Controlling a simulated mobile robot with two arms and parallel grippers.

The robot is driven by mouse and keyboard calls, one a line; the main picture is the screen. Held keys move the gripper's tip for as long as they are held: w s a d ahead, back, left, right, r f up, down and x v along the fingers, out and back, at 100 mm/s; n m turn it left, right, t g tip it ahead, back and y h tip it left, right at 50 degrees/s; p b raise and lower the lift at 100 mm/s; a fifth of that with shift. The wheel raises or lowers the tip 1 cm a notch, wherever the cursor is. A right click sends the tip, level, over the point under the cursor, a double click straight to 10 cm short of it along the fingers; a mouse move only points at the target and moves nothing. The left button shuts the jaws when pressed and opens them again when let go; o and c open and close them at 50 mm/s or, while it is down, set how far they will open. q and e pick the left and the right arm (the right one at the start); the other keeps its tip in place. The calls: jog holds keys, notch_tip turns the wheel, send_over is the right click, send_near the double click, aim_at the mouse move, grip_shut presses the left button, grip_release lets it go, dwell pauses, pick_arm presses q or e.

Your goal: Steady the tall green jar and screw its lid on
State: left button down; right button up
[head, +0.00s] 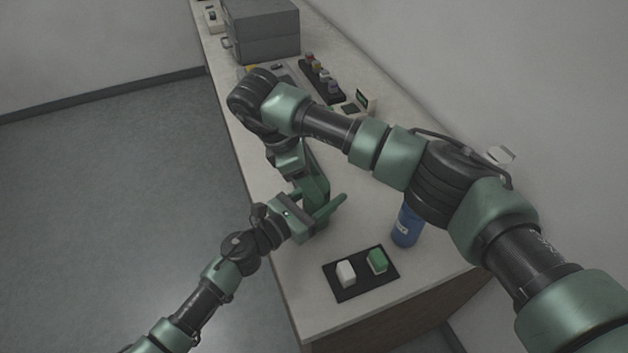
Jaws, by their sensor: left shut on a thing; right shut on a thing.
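The tall green jar (317,222) stands on the bench, mostly hidden behind my grippers; only patches of dark green show. My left gripper (326,208) comes in low from the left and is shut on the jar's side. My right arm reaches across from the right and bends down, and my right gripper (314,184) is above the left one, at the jar's top. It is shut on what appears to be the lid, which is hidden. I cannot tell how the lid sits on the jar.
A blue jar (405,227) with a white label stands to the right. A black mat (355,289) in front holds a white block (346,273) and a green block (377,261). Behind are a black rack (312,73) of small bottles, a small display (363,100) and grey boxes (262,45).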

jog(key=m+g, duration=0.1)
jog(key=m, duration=0.3)
jog(key=m+g, duration=0.1)
jog(key=m, duration=0.1)
jog(key=shift+w+d+m+g, duration=0.1)
jog(key=shift+w+m+g, duration=0.2)
jog(key=o, duration=1.3)
jog(key=shift+r, duration=2.25)
jog(key=shift+c, duration=0.3)
